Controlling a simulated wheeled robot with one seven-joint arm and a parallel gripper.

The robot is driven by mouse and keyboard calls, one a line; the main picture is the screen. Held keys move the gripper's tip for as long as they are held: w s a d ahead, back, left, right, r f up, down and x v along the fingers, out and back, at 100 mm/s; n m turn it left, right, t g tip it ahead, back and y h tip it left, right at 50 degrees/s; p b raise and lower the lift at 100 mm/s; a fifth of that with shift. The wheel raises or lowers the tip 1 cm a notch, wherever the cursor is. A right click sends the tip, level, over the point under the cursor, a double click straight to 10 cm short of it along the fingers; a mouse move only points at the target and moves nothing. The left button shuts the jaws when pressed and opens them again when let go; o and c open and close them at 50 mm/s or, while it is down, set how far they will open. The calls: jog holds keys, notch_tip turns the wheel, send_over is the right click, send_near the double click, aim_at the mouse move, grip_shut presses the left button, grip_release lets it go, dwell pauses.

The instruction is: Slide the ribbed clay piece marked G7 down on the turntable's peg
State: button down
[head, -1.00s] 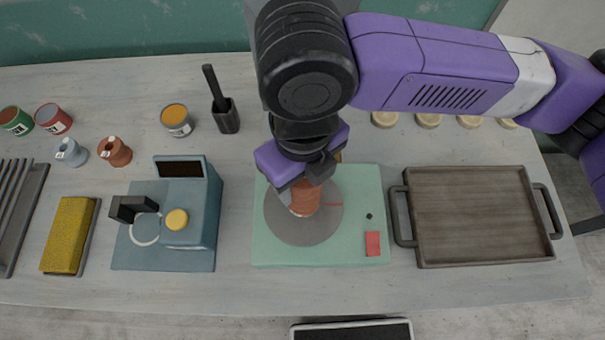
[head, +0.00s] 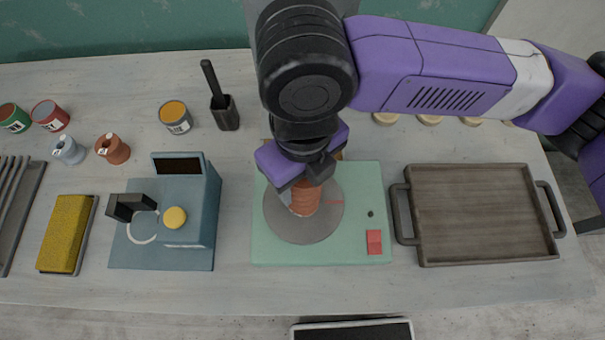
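The ribbed clay piece (head: 305,198) is reddish-brown and stands over the grey disc (head: 287,223) of the turntable, whose base (head: 350,190) is pale green. My gripper (head: 305,181) is right above the piece, its fingers around the upper part, and looks shut on it. The mark on the piece cannot be read. The peg is hidden, so I cannot tell whether the piece is around it or how far down it sits.
A blue-grey device (head: 190,240) with a yellow button stands left of the turntable. A brown tray (head: 480,260) with dark handles lies to the right. A brown spool-like piece (head: 113,149) and a pale blue one (head: 68,151) stand at the left. Several jars and a brush holder (head: 226,116) are behind.

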jog(key=shift+f, duration=0.25)
jog(key=shift+c, duration=2.3)
grip_release()
notch_tip(320, 180, up, 8)
jog(key=shift+b, duration=0.45)
jog(key=shift+f, duration=0.15)
